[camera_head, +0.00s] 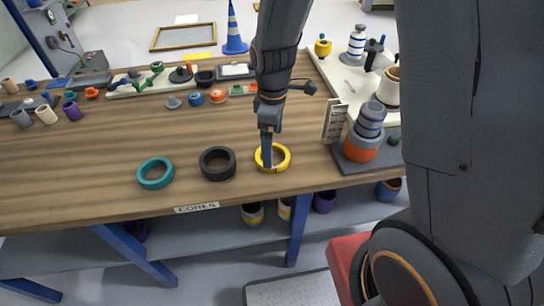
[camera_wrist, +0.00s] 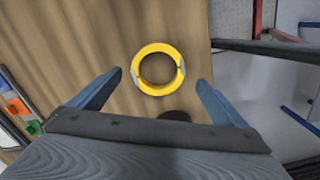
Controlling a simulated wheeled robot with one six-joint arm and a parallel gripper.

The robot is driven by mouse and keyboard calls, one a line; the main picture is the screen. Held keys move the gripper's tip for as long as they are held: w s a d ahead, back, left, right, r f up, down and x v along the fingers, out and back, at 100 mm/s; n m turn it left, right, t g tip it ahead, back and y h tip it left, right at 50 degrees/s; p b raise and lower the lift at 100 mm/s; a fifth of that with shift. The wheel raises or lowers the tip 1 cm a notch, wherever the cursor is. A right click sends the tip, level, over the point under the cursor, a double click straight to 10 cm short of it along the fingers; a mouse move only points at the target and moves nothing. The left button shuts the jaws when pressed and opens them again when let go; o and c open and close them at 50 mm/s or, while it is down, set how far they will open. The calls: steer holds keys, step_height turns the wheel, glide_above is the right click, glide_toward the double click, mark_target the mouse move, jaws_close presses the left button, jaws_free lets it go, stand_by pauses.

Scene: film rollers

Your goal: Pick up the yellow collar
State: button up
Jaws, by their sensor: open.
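The yellow collar (camera_head: 283,163) is a flat ring lying on the wooden table near its front edge. In the wrist view the yellow collar (camera_wrist: 158,92) sits ahead of and between my fingers, with pale patches on its left and right sides. My gripper (camera_head: 267,160) points down at the collar in the head view, its finger overlapping the ring's left part. In the wrist view my gripper (camera_wrist: 160,84) is open, one blue finger to each side, with nothing held. I cannot tell how high the fingertips are above the table.
A black ring (camera_head: 217,176) and a teal ring (camera_head: 155,186) lie to the left along the front of the wooden table (camera_head: 90,178). To the right stands a grey base with an orange and grey stack (camera_head: 362,147). Small parts lie farther back.

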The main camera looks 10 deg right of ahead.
mark_target(276, 169)
steer(key=shift+w+f+p, duration=0.15)
steer(key=shift+f+p, duration=0.6)
steer(key=shift+f, duration=1.65)
steer(key=c, duration=1.2)
